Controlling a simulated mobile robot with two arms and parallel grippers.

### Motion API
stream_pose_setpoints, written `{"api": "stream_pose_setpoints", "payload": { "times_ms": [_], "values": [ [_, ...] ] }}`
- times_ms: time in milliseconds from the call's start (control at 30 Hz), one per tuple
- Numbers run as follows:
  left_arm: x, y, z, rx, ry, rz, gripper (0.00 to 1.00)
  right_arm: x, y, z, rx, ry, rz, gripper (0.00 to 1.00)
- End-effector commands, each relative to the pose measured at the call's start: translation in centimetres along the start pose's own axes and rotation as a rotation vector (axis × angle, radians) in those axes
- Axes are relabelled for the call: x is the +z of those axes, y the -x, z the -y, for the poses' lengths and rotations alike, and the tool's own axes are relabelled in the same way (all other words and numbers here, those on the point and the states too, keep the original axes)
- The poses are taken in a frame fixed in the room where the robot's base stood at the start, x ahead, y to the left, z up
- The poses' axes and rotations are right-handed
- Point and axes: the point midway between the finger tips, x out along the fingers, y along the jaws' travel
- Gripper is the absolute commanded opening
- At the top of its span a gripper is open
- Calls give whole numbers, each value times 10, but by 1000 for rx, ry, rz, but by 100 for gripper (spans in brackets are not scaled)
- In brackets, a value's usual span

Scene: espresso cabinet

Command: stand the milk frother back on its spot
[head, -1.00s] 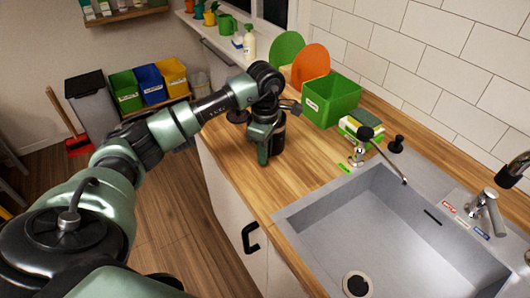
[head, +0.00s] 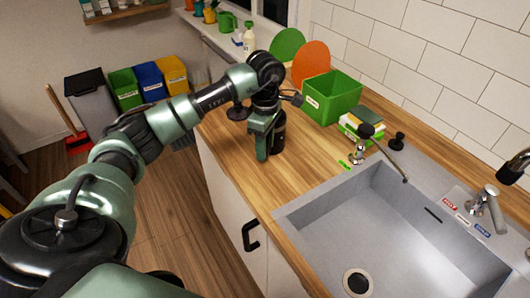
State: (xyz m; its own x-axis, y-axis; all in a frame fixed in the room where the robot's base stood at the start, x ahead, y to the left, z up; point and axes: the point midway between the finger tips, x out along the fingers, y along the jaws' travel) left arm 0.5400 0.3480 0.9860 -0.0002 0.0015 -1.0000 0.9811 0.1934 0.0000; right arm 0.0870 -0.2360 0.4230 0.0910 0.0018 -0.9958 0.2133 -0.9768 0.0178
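A dark, upright cylinder (head: 279,136), which looks like the milk frother, stands on the wooden counter (head: 240,165) near its left edge. My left gripper (head: 264,150) points down right beside it, on its left and nearer side, and covers part of it. One green finger shows clearly; the other is hidden, so I cannot tell whether the fingers are around the cylinder or apart from it. A small green label (head: 344,165) lies on the counter by the sink's corner. My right gripper is not in view.
A green bin (head: 331,98) stands behind the cylinder, with a green disc (head: 287,47) and an orange disc (head: 311,63) behind. A sponge stack (head: 352,128) and a black-topped fitting (head: 359,152) stand near the sink (head: 400,225). Bare counter lies between gripper and sink.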

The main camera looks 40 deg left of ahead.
Motion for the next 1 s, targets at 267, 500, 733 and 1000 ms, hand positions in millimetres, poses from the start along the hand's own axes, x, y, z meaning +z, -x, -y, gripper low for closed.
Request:
{"api": "stream_pose_setpoints", "payload": {
  "times_ms": [267,500,733,1000],
  "values": [
    [0,60,-2,7,1,2,38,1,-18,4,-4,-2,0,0],
    [0,92,0,2,2,1,38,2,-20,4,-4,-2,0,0],
    [0,97,0,0,2,0,38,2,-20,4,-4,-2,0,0],
    [0,96,0,0,2,1,38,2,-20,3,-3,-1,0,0]
  ]
}}
